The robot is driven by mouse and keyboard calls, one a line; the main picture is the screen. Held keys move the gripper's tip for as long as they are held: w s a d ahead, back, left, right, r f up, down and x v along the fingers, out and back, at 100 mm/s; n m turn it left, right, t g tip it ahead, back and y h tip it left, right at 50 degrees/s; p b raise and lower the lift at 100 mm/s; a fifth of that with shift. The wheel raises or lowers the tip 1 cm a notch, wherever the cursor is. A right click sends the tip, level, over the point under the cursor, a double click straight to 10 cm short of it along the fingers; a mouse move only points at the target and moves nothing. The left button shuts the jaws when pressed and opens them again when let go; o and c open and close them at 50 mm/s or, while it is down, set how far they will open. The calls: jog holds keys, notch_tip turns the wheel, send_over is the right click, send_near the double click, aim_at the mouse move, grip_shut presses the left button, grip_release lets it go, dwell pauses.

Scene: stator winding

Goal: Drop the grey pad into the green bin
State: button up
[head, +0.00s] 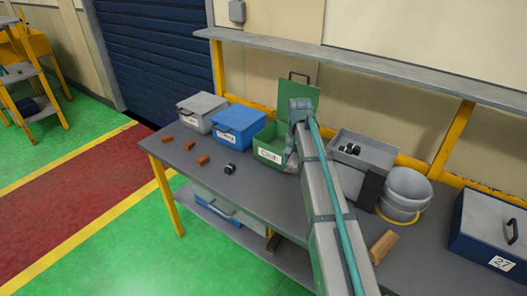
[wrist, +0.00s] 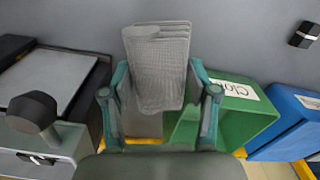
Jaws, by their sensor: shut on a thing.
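The grey pad (wrist: 160,70), a light mesh-textured slab, is gripped between the two fingers of my gripper (wrist: 161,92) in the wrist view. The green bin (wrist: 235,118) with a white label lies behind and to the right of the pad there. In the head view the green bin (head: 268,154) stands on the bench with its lid (head: 300,92) raised. My arm covers the bin's right side, and my gripper (head: 291,160) is at that edge. The pad is hard to make out in the head view, and its height over the bin cannot be told.
A blue bin (head: 238,126) and a grey bin (head: 202,110) stand left of the green bin. An open grey box (head: 362,152) and stacked bowls (head: 405,192) stand to the right. Small brown blocks (head: 190,145) and a black part (head: 230,168) lie on the bench (head: 222,184).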

jog(key=w+a+r+m, duration=0.1)
jog(key=w+r+m, duration=0.2)
jog(key=w+m, duration=1.4)
jog(key=w+f+n+b, duration=0.3)
jog(key=w+f+n, duration=0.1)
jog(key=f+n, duration=0.1)
jog(key=shift+w+a+f, duration=0.25)
jog(key=shift+f, duration=0.1)
jog(key=o, duration=1.4)
jog(key=shift+r, duration=0.15)
notch_tip(320, 180, up, 12)
jog(key=shift+f, duration=0.2)
